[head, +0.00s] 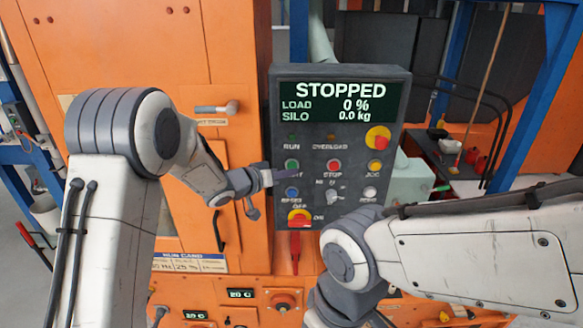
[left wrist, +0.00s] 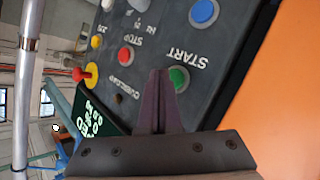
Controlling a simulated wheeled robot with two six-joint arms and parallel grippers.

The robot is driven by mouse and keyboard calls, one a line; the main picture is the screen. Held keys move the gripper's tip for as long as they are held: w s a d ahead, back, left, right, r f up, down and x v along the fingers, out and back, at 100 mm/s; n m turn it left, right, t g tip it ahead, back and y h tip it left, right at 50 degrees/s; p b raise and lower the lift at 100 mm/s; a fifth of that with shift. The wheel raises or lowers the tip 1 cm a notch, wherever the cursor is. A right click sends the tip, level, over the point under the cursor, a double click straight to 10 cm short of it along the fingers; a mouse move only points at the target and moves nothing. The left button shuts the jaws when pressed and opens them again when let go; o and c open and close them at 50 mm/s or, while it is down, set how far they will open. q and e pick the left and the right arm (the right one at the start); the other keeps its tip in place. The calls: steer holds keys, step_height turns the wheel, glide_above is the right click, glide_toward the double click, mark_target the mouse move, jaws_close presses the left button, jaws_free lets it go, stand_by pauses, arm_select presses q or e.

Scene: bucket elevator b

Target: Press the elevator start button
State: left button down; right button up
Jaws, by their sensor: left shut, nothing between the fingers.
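The green start button (head: 292,164) is on the dark control panel (head: 395,100), whose screen reads STOPPED, LOAD 0 %, SILO 0.0 kg. My left gripper (head: 293,176) is shut and empty. In the head view its tips are just below the green button, covering part of its label. In the left wrist view the shut fingers (left wrist: 160,75) are just left of the button; I cannot tell whether they touch the panel. My right arm shows, but its gripper is out of view.
A red STOP button (head: 334,164) and a yellow button (head: 374,167) sit to the right. Below are a blue button (head: 292,192), a selector knob (head: 334,197) and a white button (head: 370,192). An orange cabinet (head: 200,60) stands left of the panel.

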arm_select(q)
steer(key=shift+w+p, duration=0.4)
steer(key=shift+w+p, duration=0.3)
steer(key=shift+w, duration=0.1)
stand_by(0.7)
steer(key=shift+s, duration=0.1)
stand_by(0.3)
steer(key=shift+s, duration=0.7)
steer(key=shift+s+b, duration=0.65)
steer(key=shift+s, duration=1.9)
